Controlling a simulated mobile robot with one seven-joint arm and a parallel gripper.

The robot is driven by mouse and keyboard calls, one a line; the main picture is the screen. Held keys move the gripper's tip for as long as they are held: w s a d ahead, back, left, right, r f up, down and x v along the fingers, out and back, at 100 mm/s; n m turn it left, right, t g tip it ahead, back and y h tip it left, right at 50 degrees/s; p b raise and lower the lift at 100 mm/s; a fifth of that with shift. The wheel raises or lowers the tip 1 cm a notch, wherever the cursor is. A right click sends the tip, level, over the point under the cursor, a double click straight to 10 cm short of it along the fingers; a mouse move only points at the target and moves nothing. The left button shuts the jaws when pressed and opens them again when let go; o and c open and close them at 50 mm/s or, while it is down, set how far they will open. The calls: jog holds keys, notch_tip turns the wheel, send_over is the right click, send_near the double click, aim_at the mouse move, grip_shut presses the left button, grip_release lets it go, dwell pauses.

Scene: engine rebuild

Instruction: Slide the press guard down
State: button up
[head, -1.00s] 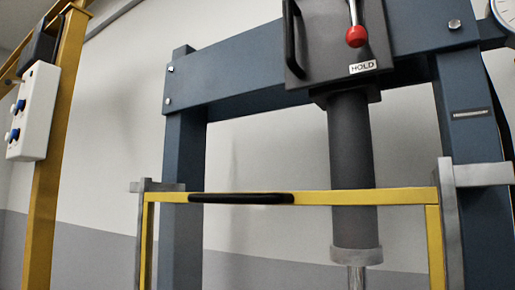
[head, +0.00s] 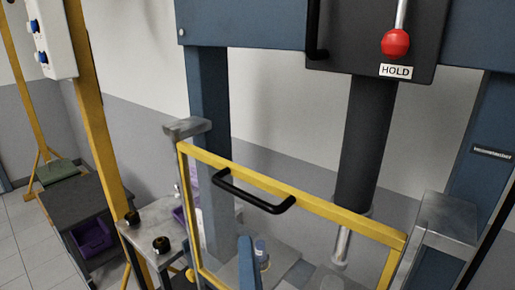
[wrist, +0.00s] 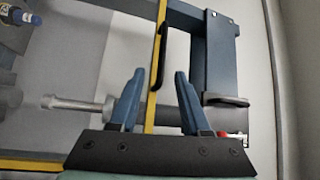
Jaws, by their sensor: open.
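The press guard is a clear panel in a yellow frame (head: 335,213), standing in front of the press ram (head: 368,150). A black bar handle (head: 252,192) sits on its top rail. The guard's top edge is close to the tops of the grey side posts (head: 187,127). In the wrist view, my gripper (wrist: 157,80) is open with two blue fingers. The yellow rail and black handle (wrist: 159,62) appear between and beyond the fingers. I see no contact, and the distance is hard to judge.
The blue press frame (head: 210,125) carries a dark head with a red-knobbed lever (head: 395,43) and a HOLD label (head: 396,71). A yellow post (head: 95,130) with a white control box (head: 50,38) stands left. A dark bench with a purple bin (head: 92,237) is at lower left.

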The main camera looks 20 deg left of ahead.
aim_at(242, 191)
jog(key=shift+m, duration=0.3)
jog(key=p+x, duration=0.1)
jog(key=x, duration=0.2)
jog(key=p+x, duration=0.1)
jog(key=x, duration=0.3)
jog(key=p+x, duration=0.1)
jog(key=x, duration=0.3)
jog(key=shift+a+r+p, duration=0.1)
jog(key=shift+r+p, duration=0.25)
jog(key=shift+w+a, duration=0.3)
jog(key=shift+w, duration=0.4)
grip_shut()
jog(key=shift+f, duration=0.1)
